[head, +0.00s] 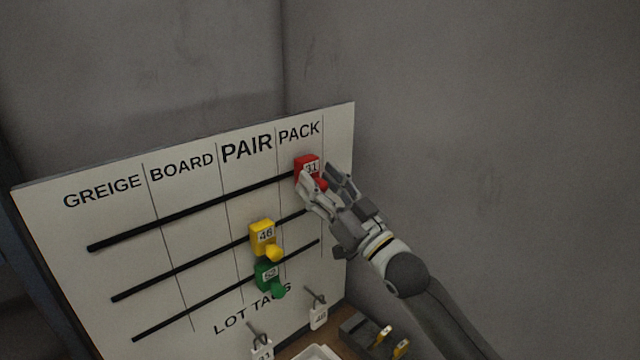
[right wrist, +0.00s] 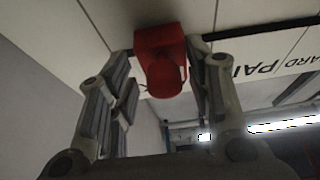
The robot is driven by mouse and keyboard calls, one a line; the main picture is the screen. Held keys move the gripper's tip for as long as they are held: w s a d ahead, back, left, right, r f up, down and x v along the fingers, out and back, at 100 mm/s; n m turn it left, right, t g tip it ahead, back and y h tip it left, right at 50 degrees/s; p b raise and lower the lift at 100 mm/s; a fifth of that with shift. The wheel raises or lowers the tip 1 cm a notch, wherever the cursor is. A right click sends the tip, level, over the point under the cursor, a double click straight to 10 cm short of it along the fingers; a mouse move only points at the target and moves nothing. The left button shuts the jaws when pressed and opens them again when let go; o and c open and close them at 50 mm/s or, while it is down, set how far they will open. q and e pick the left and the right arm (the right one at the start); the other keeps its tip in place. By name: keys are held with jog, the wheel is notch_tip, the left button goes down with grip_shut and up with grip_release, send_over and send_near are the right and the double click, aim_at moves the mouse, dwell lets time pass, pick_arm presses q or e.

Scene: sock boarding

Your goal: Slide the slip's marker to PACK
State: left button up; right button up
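The white board (head: 205,213) has columns GREIGE, BOARD, PAIR and PACK and three black tracks. The red marker 31 (head: 306,163) is on the top track in the PACK column. The yellow marker 46 (head: 262,236) is on the middle track and the green marker (head: 266,275) on the lowest, both in the PAIR column. My right gripper (head: 324,182) is open at the red marker. In the right wrist view its fingers stand on both sides of the red marker's round knob (right wrist: 164,78), with narrow gaps. My left gripper is out of view. No slip is recognisable.
Lot tags (head: 318,318) hang on pegs at the board's bottom. Below are a white tray (head: 318,352), partly cut off, and a dark holder (head: 362,330) with yellow-ended items. A grey wall (head: 480,130) stands close at the right.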

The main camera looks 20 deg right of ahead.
jog(key=shift+f, duration=0.1)
jog(key=shift+s+d+f, duration=0.2)
jog(key=shift+s+f, duration=0.1)
jog(key=shift+s, duration=0.15)
jog(key=v, duration=1.1)
jog(key=shift+r, duration=0.2)
